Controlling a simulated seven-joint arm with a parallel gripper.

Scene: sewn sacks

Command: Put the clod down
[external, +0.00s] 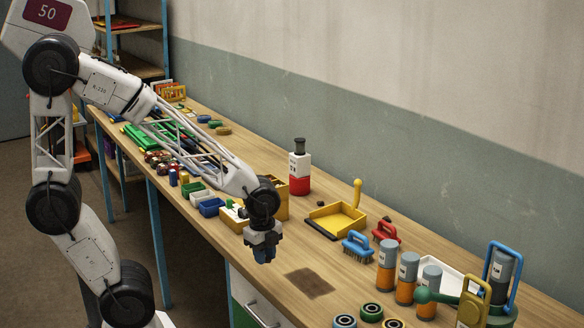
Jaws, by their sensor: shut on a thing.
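My gripper (264,257) points down in the external view, above the front part of the wooden workbench (285,250). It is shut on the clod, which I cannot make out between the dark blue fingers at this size. A dark brown square patch (310,284) lies on the bench to the right of and below the gripper in the picture. A yellow dustpan (345,217) with an upright handle lies farther back to the right.
A blue brush (357,246) and a red brush (386,232) lie right of the gripper. Orange-and-grey canisters (387,266) stand farther right. A white-and-red bottle (299,170) stands behind. Small bins (211,207) lie left. Bench around the brown patch is mostly clear.

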